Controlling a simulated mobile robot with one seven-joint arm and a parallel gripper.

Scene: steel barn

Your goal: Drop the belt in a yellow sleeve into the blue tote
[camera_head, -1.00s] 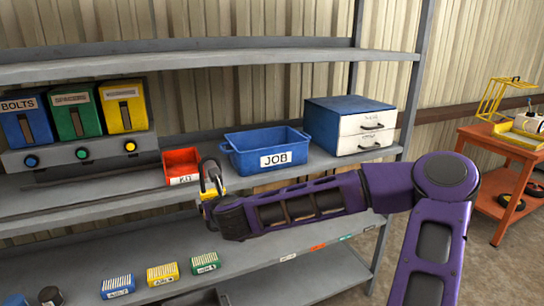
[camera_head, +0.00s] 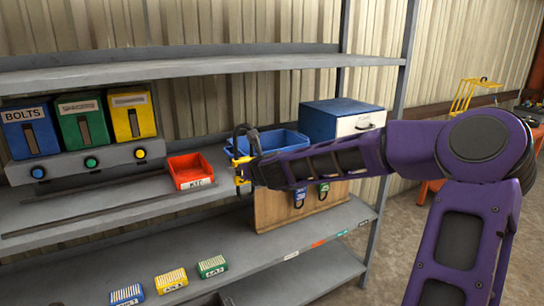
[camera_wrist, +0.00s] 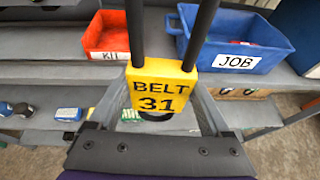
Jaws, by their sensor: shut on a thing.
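The belt in a yellow sleeve (camera_wrist: 160,88) is a black loop with a yellow sleeve marked "BELT 31". My gripper (camera_head: 244,170) is shut on it, and the loop stands up above the sleeve. In the wrist view the sleeve is close in front of my gripper, with the black strands rising out of the top of the picture. The blue tote (camera_head: 284,141), labelled "JOB", stands on the middle shelf behind my gripper and is partly hidden by my arm. In the wrist view the blue tote (camera_wrist: 250,30) is to the right of the belt, with something red inside.
A red KIT bin (camera_head: 190,170) stands on the shelf left of the tote. A blue-topped drawer cabinet (camera_head: 340,118) stands right of it. Yellow, green and blue dispensers (camera_head: 132,116) are at the left. Small labelled boxes (camera_head: 171,280) lie on the shelf below.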

